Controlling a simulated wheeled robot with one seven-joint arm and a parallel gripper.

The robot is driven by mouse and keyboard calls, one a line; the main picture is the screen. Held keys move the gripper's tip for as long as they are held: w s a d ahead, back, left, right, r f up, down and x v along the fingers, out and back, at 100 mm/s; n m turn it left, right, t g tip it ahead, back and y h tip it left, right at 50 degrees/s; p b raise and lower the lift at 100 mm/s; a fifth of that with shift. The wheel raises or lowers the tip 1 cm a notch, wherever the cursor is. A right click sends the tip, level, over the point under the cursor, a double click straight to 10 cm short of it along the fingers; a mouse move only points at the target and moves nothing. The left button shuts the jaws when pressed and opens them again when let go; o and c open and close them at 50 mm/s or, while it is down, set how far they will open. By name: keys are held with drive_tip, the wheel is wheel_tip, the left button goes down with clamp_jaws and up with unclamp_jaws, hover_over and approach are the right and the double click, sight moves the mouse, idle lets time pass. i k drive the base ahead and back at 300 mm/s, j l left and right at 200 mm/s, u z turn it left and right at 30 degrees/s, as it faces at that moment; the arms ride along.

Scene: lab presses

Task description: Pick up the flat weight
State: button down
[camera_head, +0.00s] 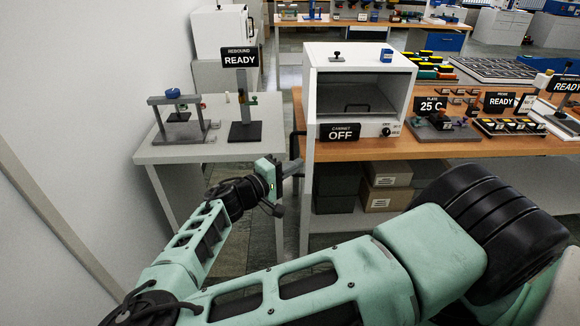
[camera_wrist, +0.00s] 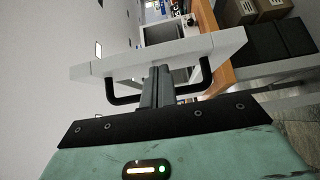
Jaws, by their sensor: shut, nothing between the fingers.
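I cannot tell for certain which thing is the flat weight. A small dark flat piece with an upright knob (camera_head: 337,57) sits on top of the white cabinet (camera_head: 352,53). Another dark flat piece with a knob (camera_head: 179,116) lies under the small press frame (camera_head: 180,128) on the grey table. My gripper (camera_head: 294,168) is in front of the gap between the grey table and the wooden bench, below their tops, apart from both pieces. In the wrist view its fingers (camera_wrist: 158,86) are together and empty. Neither piece is clear in the wrist view.
The grey table (camera_head: 222,153) also holds the REBOUND stand (camera_head: 243,130). The wooden bench (camera_head: 455,143) carries the open-fronted cabinet with its OFF sign, a blue block (camera_head: 386,55) on top, and several instruments. Boxes (camera_head: 385,190) stand on the shelf below.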

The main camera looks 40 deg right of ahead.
sight(437, 118)
drive_tip(key=k+l, duration=0.1)
drive_tip(key=l, duration=0.2)
drive_tip(key=k+l, duration=0.15)
drive_tip(key=l, duration=0.15)
drive_tip(key=k+l, duration=0.1)
drive_tip(key=l, duration=0.15)
drive_tip(key=i+l, duration=0.1)
drive_tip(key=l, duration=0.85)
drive_tip(key=i+l, duration=0.1)
drive_tip(key=l, duration=0.8)
drive_tip(key=k, duration=0.35)
